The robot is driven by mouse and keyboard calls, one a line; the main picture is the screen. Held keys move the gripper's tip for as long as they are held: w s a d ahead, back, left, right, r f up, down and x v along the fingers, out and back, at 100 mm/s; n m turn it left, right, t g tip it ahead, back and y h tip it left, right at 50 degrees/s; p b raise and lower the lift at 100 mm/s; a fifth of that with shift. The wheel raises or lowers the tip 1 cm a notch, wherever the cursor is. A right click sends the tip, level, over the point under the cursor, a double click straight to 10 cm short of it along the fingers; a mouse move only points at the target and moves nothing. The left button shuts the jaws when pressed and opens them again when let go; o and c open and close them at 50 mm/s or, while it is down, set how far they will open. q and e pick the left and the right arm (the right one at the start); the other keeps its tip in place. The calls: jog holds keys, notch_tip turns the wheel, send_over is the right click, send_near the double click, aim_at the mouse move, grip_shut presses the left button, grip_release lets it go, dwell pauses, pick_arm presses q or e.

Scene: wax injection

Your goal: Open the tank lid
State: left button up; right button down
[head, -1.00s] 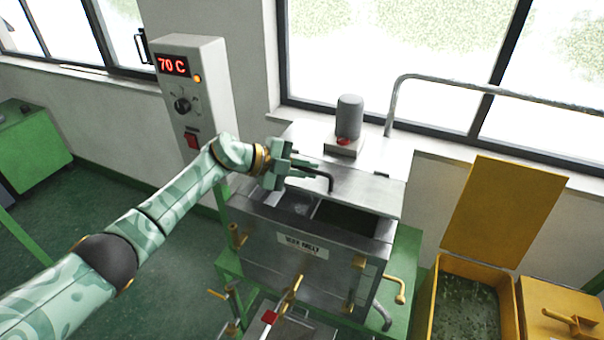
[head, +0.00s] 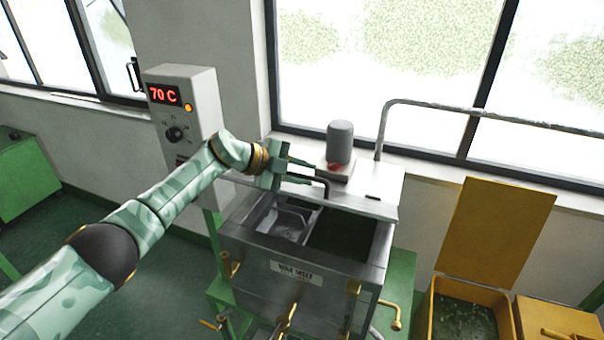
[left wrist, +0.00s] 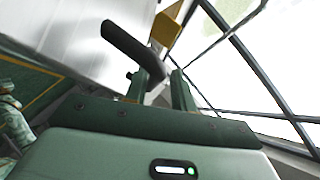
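The steel wax tank (head: 258,254) stands in the middle of the head view, its divided opening uncovered at the front. The metal lid (head: 358,203) is raised toward the back, below the grey motor (head: 340,143). A dark bent handle (head: 322,184) sticks out from the lid. My left gripper (head: 302,170) is at the handle with its fingers apart. In the left wrist view the dark handle (left wrist: 130,45) crosses near the tips of the two spread fingers (left wrist: 160,85). I cannot tell whether they touch it. My right gripper is not in view.
A grey control box (head: 195,100) showing 70 C stands left of the tank, close to my left arm. A bent pipe (head: 480,108) runs behind. A yellow bin (head: 432,305) with its lid up stands at the right. Brass taps (head: 390,313) stick out in front.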

pick_arm(q)
jog(key=shift+o, duration=0.3)
jog(key=shift+a+r, duration=0.15)
jog(key=shift+a, duration=0.15)
jog(key=b+v, duration=0.1)
jog(key=v, duration=1.4)
jog(key=shift+a, duration=0.35)
jog(key=shift+s+r, duration=0.1)
